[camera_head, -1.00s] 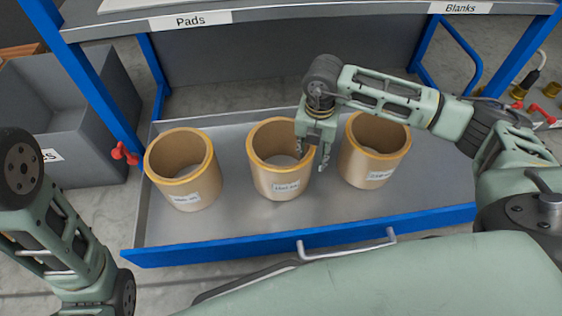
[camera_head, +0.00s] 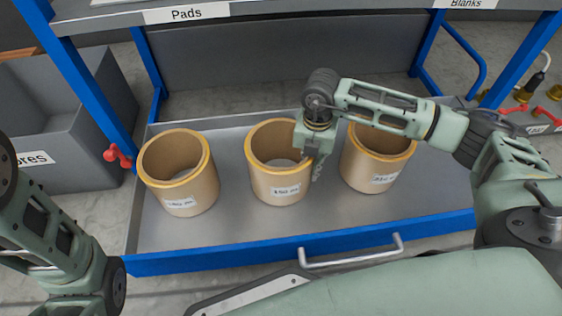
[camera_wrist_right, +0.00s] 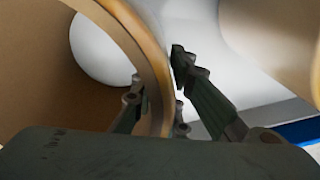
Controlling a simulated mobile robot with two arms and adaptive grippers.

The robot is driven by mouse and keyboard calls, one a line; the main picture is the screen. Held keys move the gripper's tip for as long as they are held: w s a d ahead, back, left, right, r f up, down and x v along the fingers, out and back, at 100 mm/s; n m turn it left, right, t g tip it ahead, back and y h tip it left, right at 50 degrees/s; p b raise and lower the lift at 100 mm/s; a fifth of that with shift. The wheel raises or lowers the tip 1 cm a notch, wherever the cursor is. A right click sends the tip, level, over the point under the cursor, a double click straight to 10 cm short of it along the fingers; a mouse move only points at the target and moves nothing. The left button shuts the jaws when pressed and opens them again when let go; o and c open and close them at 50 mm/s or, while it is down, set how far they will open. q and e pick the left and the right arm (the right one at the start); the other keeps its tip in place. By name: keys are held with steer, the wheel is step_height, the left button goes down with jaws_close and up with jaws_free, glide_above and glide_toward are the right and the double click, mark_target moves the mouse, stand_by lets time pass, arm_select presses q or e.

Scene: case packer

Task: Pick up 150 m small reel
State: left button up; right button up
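Three tan cardboard reels with yellow rims stand upright in an open drawer. The middle reel (camera_head: 280,188) has a small label that seems to read 150 m, though the print is blurred. My right gripper (camera_head: 318,168) points down at the right side of its rim. In the right wrist view, the wall of that reel (camera_wrist_right: 135,35) passes between the open fingers (camera_wrist_right: 162,80), one on the inner side and one outside. No firm contact can be made out. My left gripper is out of view; only part of the left arm shows.
The left reel (camera_head: 190,190) and right reel (camera_head: 372,172) flank the middle one, with the right reel close to my gripper.

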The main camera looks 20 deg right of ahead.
jaws_close()
